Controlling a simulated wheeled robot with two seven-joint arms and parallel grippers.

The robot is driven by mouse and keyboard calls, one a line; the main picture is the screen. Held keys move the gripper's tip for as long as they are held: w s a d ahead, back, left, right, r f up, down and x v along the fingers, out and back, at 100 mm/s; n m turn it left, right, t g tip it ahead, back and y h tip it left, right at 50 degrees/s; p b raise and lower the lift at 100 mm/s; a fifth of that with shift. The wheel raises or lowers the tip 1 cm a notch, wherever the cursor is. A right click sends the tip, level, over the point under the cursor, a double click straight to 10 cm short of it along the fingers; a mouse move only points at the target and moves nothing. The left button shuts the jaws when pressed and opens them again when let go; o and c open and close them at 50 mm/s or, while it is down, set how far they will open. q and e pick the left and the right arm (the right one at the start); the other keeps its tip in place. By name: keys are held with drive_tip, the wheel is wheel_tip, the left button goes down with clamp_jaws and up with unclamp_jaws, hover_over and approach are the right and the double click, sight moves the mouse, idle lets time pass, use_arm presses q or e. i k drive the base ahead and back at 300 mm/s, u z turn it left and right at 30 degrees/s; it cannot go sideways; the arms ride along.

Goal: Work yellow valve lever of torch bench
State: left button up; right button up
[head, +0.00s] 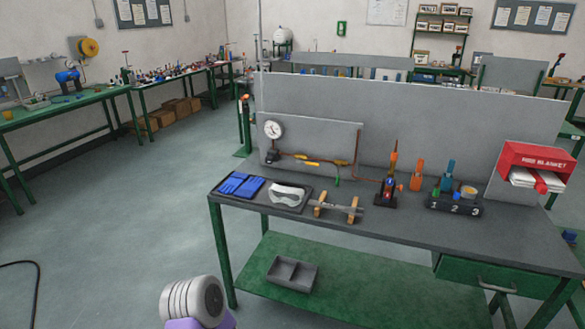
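The torch bench (395,229) has a dark grey top and green legs, and fills the centre and right. On its grey upright panel (325,133), a round gauge (274,129) sits at the left. A copper pipe runs right from below it to a burner stand (386,198). Small yellow parts sit on this pipe, one of them a slim yellow lever (306,162) lying roughly along it. Its exact angle is too small to tell. Neither gripper is in view; only a white and purple part of my arm shows at the bottom, in front of the bench.
A grey bin (292,273) sits on the lower shelf.

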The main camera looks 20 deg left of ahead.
sight(309, 163)
drive_tip(key=u, duration=0.6)
drive_tip(key=i, duration=0.75)
drive_tip(key=u, duration=1.5)
drive_tip(key=k, duration=0.8)
drive_tip(key=z, duration=1)
drive_tip(key=i, duration=0.35)
drive_tip(key=z, duration=0.1)
